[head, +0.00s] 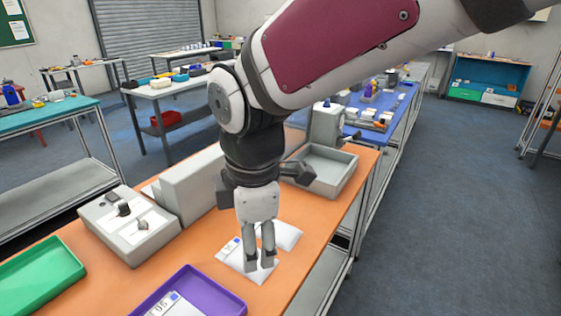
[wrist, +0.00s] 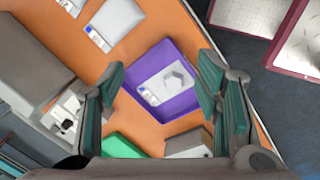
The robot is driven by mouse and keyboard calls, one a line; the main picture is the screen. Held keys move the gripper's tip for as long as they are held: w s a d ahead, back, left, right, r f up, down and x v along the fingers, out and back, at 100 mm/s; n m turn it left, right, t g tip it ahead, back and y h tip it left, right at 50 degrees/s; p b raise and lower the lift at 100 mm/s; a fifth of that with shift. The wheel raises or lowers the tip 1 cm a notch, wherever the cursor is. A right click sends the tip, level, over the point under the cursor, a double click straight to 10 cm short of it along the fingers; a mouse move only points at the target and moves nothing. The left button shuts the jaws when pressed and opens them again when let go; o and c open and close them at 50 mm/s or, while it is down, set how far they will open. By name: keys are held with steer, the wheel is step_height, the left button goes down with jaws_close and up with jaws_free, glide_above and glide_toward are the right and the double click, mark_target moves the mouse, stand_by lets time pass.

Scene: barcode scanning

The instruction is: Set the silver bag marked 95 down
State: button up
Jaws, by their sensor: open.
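A pale silver bag with a white label lies flat in the purple tray (wrist: 186,103); I see this bag (wrist: 151,91) between my fingers in the wrist view. Only part of the bag (head: 176,305) shows at the bottom edge of the head view; I cannot read its mark for sure. My gripper (wrist: 158,82) is open and empty, above the tray and apart from the bag. In the head view my gripper (head: 260,264) points down and covers part of another pale bag (head: 233,262) on the orange table.
A further pale bag (head: 286,235) lies behind on the orange table (head: 318,222). A green tray (head: 38,277) is at the left front. A grey device (head: 130,225) and a grey box (head: 190,184) stand left. A grey open bin (head: 322,172) is behind.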

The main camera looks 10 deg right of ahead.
steer(key=s+d+r+m+t, duration=0.1)
steer(key=s+d+r+m, duration=0.1)
steer(key=s+d+m, duration=0.3)
steer(key=s+d+r+m+t, duration=0.2)
steer(key=s+d+r+m, duration=0.1)
steer(key=d+m, duration=1)
steer(key=shift+s+d+r+m, duration=0.15)
steer(key=shift+s+m, duration=0.75)
